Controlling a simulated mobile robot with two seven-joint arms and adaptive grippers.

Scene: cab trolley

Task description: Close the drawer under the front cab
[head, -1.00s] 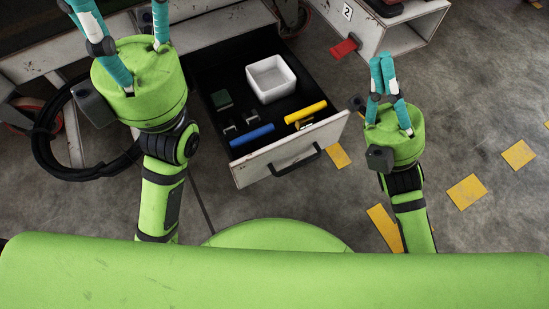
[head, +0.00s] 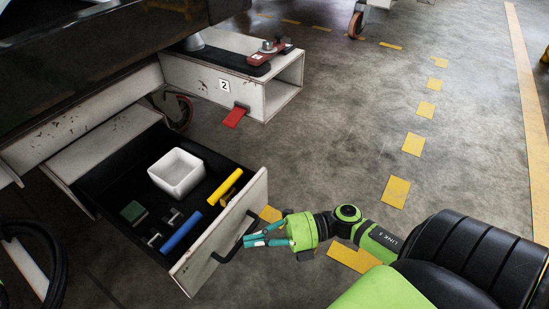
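The drawer (head: 262,193) under the front cab stands pulled out, with a worn white front panel and a dark inside. A black bar handle (head: 228,254) is on its front. My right gripper (head: 247,241) comes in from the right, in front of the drawer front. My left gripper is out of view.
The drawer holds a white bin (head: 176,173), a blue cylinder (head: 181,232), a yellow cylinder (head: 225,187) and a green block (head: 133,212). A black hose lies at lower left. Floor at right is clear.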

